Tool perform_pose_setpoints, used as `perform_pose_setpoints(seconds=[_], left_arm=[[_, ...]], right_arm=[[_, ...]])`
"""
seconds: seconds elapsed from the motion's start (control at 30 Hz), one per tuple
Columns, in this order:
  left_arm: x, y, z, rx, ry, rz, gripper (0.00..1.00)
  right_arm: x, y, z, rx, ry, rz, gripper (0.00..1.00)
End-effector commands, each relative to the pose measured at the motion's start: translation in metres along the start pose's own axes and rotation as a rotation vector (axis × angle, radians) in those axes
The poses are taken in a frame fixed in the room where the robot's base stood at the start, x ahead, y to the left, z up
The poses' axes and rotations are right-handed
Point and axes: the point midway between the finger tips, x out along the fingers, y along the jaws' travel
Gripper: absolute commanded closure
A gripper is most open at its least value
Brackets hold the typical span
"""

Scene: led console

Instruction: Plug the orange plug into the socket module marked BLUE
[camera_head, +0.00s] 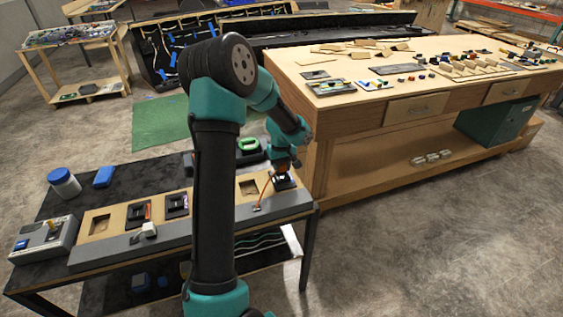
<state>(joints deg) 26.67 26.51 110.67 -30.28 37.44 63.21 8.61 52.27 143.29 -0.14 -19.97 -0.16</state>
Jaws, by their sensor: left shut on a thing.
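My left gripper (284,163) is at the right end of the wooden console board, pointing down over a dark socket module (285,183). It is shut on the orange plug, which is mostly hidden between the fingers. An orange cable (264,194) runs from there down to the console's grey front edge. I cannot tell whether the plug is in the module or just above it. Two other dark modules, one with orange (137,214) and one with purple (177,204), sit further left. Their markings are too small to read. My right gripper is not in view.
The board (119,214) has empty square recesses. A white plug (148,230) lies at its front edge. A grey box with a yellow knob (45,239), a blue-lidded jar (64,184) and a blue block (103,177) stand left. A wooden workbench (345,115) is close at right.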

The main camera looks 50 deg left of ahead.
Motion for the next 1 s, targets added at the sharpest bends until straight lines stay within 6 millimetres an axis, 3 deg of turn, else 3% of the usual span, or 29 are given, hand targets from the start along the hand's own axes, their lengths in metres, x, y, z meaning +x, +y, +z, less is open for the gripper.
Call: perform_pose_setpoints(seconds=[0.27, 1.0], left_arm=[[0.0110, -0.0004, 0.0003, -0.001, -0.001, 0.000, 0.92], [0.0107, -0.0001, 0.0003, 0.000, -0.001, 0.000, 0.92]], right_arm=[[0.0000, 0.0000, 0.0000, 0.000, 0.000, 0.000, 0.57], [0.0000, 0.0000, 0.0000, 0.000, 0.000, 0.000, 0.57]])
